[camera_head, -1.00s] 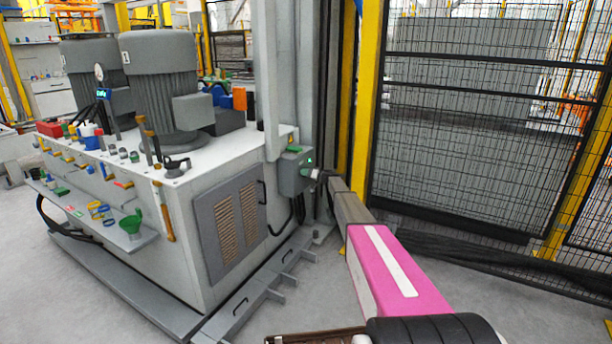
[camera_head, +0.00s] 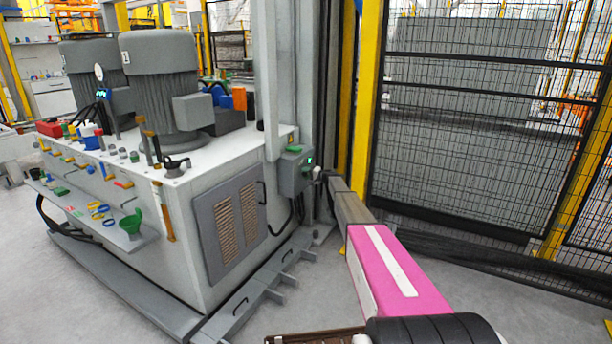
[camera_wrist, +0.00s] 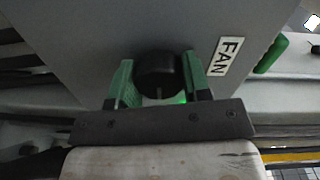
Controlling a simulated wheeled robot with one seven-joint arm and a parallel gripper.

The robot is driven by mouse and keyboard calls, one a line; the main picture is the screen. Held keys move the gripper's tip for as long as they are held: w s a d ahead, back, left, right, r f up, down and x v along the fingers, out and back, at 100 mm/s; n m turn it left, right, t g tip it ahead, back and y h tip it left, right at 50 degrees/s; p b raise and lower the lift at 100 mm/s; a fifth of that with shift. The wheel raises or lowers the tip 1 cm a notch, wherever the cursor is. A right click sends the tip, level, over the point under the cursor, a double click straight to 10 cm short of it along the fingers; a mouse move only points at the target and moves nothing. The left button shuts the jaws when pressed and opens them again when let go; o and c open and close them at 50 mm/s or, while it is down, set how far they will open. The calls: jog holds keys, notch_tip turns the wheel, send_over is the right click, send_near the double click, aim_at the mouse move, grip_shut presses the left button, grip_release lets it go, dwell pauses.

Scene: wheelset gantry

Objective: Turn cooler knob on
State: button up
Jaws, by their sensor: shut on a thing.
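The grey control box (camera_head: 292,172) is mounted on the post beside the white machine cabinet. A small green light (camera_head: 309,161) shows on its face. In the wrist view, a round black knob (camera_wrist: 160,74) sits on the grey box face (camera_wrist: 90,45), left of a white label reading FAN (camera_wrist: 226,56). My gripper (camera_wrist: 158,80) has its two green fingers on either side of the knob, shut on it. A green glow shows just below the knob. In the head view my gripper's end (camera_head: 321,174) is at the right side of the box, and the knob is hidden.
The white cabinet (camera_head: 180,210) with large grey motors (camera_head: 160,75) stands at the left. A mesh fence (camera_head: 470,130) with yellow posts is close on the right. A ledge (camera_head: 130,238) holds small tools. Grey floor lies in front.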

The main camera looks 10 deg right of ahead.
jog(key=shift+d, duration=0.1)
dwell(0.3)
jog(key=o, duration=0.9)
jog(key=v, duration=1)
jog(key=shift+s+d, duration=0.25)
jog(key=shift+d, duration=0.05)
jog(key=shift+s, duration=0.1)
